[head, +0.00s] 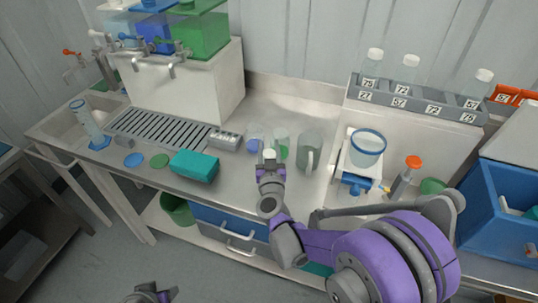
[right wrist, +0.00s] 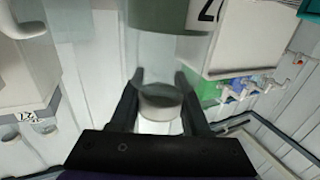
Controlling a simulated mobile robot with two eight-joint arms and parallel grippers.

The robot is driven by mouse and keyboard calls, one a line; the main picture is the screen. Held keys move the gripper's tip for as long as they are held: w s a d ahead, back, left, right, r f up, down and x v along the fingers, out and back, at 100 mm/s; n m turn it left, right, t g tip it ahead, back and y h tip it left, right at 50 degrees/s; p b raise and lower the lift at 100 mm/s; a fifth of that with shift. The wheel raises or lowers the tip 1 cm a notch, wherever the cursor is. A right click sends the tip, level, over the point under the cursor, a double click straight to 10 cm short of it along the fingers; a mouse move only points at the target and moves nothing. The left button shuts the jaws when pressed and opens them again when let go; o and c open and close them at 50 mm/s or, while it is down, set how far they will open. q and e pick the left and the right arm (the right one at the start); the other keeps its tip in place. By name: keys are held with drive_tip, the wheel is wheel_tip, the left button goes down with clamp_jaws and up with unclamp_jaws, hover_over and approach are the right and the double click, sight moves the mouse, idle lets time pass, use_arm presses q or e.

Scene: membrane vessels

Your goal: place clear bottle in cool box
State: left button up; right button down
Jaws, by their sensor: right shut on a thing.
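My right gripper (head: 269,160) is shut on a clear bottle with a pale cap (head: 269,153), above the middle of the counter. In the right wrist view the pale cap (right wrist: 160,101) sits between the two fingers (right wrist: 158,95), with a greenish-grey body and a numbered label beyond it. In the head view the gripper hides most of the bottle. The blue cool box (head: 495,222) stands at the far right with a white lid (head: 515,130) behind it; its inside shows only partly. My left gripper (head: 152,295) is low at the bottom edge, away from the counter; its jaws are unclear.
A grey rack (head: 420,98) holds several clear white-capped bottles at the back right. A clear jug (head: 309,150) and small cups stand beside my right gripper. A blue-rimmed tub (head: 367,147) and an orange-capped bottle (head: 405,180) stand between it and the cool box. A teal block (head: 194,166) lies left.

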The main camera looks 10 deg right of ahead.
drive_tip(key=shift+f, duration=1.35)
drive_tip(key=shift+f, duration=0.2)
drive_tip(key=shift+c, duration=1.9)
unclamp_jaws()
drive_tip(key=shift+r, duration=0.1)
